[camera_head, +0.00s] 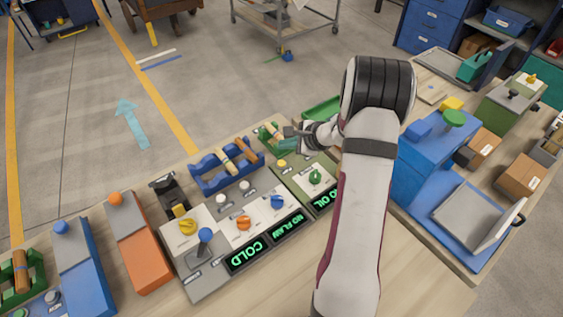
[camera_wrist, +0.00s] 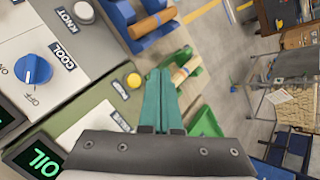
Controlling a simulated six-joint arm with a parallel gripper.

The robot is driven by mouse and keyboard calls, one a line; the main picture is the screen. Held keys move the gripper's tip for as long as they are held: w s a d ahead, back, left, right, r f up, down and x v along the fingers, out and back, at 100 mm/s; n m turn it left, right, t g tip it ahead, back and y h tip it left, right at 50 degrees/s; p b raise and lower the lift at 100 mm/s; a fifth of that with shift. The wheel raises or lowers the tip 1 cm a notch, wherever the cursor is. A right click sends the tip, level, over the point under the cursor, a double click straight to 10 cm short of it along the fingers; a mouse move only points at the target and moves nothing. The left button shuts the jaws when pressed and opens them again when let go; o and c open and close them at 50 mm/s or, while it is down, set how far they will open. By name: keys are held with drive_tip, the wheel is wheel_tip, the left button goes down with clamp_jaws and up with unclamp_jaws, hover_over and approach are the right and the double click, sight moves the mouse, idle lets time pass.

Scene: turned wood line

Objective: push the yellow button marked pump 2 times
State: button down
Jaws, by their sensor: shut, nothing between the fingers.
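The yellow button (camera_wrist: 133,80) is a small round cap on a green panel in the wrist view. A tilted white label (camera_wrist: 120,90) next to it is too small to read surely. In the head view the yellow button (camera_head: 282,163) sits at the back left corner of the green panel with the green knob. My gripper (camera_wrist: 160,73) has teal fingers shut together with nothing between them. Its tips appear just right of the button in the wrist view, apart from it. In the head view my gripper (camera_head: 286,133) is beyond the button; its exact height is unclear.
A blue knob (camera_wrist: 33,69) is on the grey panel beside the green one. Blue (camera_head: 233,174) and green (camera_wrist: 205,123) trays with wooden turned pieces lie behind the panels. A blue machine (camera_head: 405,180) stands right of my arm.

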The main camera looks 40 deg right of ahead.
sight(285, 164)
drive_tip(key=shift+f, duration=2.35)
drive_tip(key=shift+f, duration=0.1)
drive_tip(key=shift+f, duration=0.3)
drive_tip(key=shift+f, duration=0.35)
idle(0.6)
drive_tip(key=shift+r, duration=0.8)
drive_tip(key=shift+r, duration=2.5)
idle(0.6)
